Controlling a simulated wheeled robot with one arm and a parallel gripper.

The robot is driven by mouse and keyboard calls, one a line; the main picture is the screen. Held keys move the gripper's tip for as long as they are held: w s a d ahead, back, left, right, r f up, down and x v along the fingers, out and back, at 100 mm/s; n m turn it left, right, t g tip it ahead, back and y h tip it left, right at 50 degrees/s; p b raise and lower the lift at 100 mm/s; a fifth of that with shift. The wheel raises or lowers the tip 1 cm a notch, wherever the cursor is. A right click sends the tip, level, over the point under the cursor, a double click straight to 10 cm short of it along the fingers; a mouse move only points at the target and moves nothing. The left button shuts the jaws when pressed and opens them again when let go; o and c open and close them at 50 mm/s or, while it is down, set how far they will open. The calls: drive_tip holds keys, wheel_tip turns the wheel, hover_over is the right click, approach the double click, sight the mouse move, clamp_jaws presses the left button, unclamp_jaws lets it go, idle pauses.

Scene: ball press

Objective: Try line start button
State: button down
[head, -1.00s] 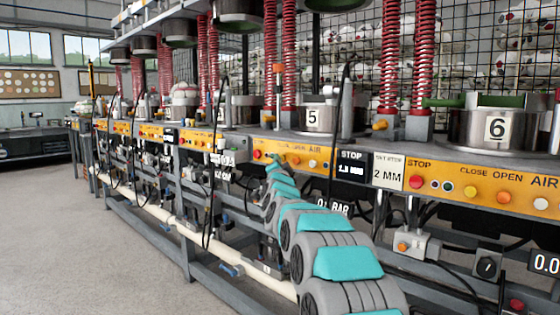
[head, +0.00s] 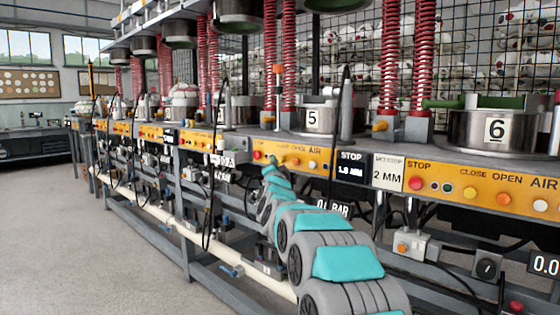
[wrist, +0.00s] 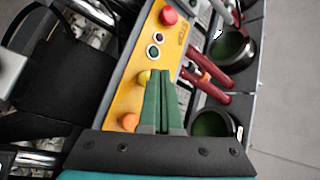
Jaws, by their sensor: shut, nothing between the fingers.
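In the wrist view, a yellow control panel (wrist: 146,97) runs at a slant past my gripper (wrist: 166,75). My gripper's green fingers are shut together with nothing between them. Their tips appear over the panel, beside a yellow button (wrist: 143,77); I cannot tell whether they touch it. No readable label marks a line start button. In the head view my arm reaches to the panel (head: 291,157) below press 5; its gripper is not clear there.
Press 5 (head: 313,119) and press 6 (head: 494,131) stand on the bench above the panels, with red springs (head: 393,58). Black cables (head: 338,130) hang in front. A second panel (head: 480,186) lies to the right. The floor (head: 85,230) at left is clear.

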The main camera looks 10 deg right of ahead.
drive_tip(key=s+a, duration=0.1)
drive_tip(key=a, duration=0.1)
drive_tip(key=s+a+p, duration=0.1)
drive_tip(key=s+a, duration=0.1)
idle(0.6)
idle(0.4)
drive_tip(key=s+a+f+n+g+y+p, duration=0.1)
drive_tip(key=s+a+f+n+g+y, duration=0.2)
drive_tip(key=s+f, duration=0.45)
drive_tip(key=s+a+f+n+g+y, duration=0.1)
drive_tip(key=s+f+n+g, duration=0.35)
drive_tip(key=s, duration=0.55)
drive_tip(key=s+a+f+n+g+y+p, duration=0.1)
drive_tip(key=s+a+f+n+g+y, duration=0.1)
drive_tip(key=s+f+g, duration=0.5)
drive_tip(key=s+d+f+n+g, duration=0.1)
drive_tip(key=s+d+f+g, duration=0.1)
drive_tip(key=s, duration=1.2)
drive_tip(key=s+d+f+n+g+h, duration=0.1)
drive_tip(key=s+d+f+g, duration=0.1)
drive_tip(key=s, duration=1.2)
drive_tip(key=s+d+f+n+g+h, duration=0.1)
drive_tip(key=s+f, duration=0.5)
drive_tip(key=s, duration=0.8)
drive_tip(key=shift+d+n+g, duration=0.55)
drive_tip(key=shift+d+g, duration=0.4)
drive_tip(key=shift+g, duration=0.3)
